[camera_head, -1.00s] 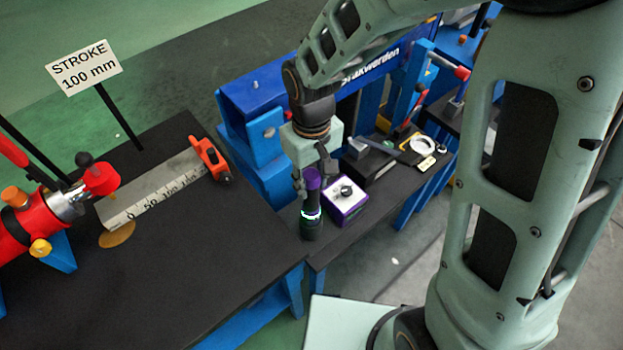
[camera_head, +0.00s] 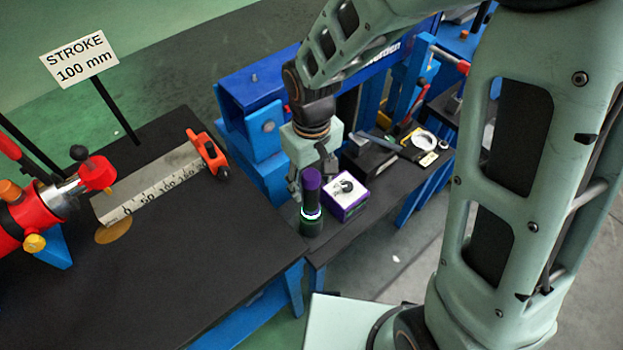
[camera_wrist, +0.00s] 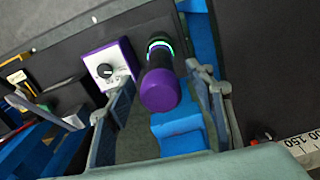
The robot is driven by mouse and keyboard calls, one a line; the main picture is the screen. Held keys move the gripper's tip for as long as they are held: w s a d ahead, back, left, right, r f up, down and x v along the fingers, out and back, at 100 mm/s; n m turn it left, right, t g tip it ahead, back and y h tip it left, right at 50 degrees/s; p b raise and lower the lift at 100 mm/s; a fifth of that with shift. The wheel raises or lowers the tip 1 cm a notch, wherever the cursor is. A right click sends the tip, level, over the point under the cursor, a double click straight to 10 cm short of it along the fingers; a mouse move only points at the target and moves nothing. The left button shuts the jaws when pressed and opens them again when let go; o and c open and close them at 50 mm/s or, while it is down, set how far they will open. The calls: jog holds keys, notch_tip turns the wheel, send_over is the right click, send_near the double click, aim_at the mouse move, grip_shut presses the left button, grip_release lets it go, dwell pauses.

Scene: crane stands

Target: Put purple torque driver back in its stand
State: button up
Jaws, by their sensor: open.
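The purple torque driver (camera_head: 311,188) stands upright on the dark bench, with a purple top and a dark lower body. A glowing ring (camera_head: 311,213) circles it above a dark green cylindrical base (camera_head: 311,228); I cannot tell whether this base is its stand. In the wrist view, the driver's purple end (camera_wrist: 160,90) points toward the camera. My gripper (camera_wrist: 158,78) is open, with one finger on each side of the driver and visible gaps.
A white-topped purple box with a black knob (camera_head: 346,196) stands close to the driver's right. Behind it are a black block (camera_head: 369,158) and a yellow-edged tray (camera_head: 420,146). A blue frame (camera_head: 252,128) stands behind. A ruler (camera_head: 150,185) lies on the left bench.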

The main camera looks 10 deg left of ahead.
aim_at(312, 176)
jog(key=shift+r+p, duration=2)
jog(key=shift+r, duration=0.5)
